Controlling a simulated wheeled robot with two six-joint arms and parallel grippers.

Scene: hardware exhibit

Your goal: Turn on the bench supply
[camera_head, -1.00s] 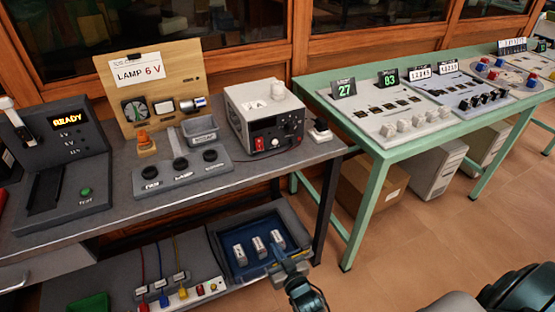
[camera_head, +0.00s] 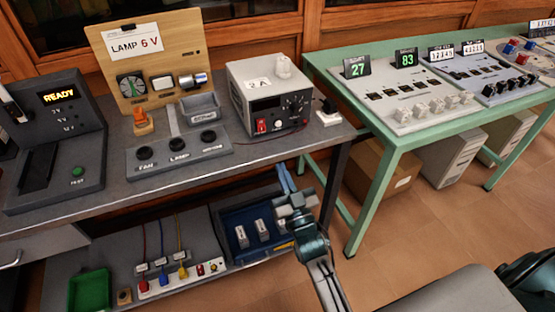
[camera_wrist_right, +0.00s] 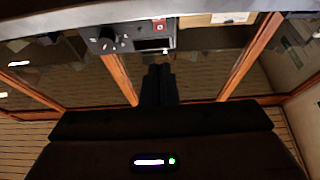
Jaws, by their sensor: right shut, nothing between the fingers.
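The bench supply (camera_head: 250,78) is a light grey box with a dark front panel, at the right end of the grey bench. A red switch (camera_head: 262,126) sits low on the left of its panel, and a dark knob (camera_head: 295,106) is on the right. In the right wrist view the supply's panel shows upside down at the top, with the red switch (camera_wrist_right: 159,25). My right gripper (camera_head: 284,176) is shut and empty, below the bench's front edge and apart from the supply. Its closed fingers (camera_wrist_right: 158,80) show in the wrist view. My left gripper is out of view.
The lamp board (camera_head: 108,61) and a console with three dark knobs (camera_head: 178,165) stand left of the supply. A white plug block (camera_head: 328,117) is to its right. A blue tray (camera_head: 225,216) lies on the lower shelf. A green table (camera_head: 390,150) stands at right.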

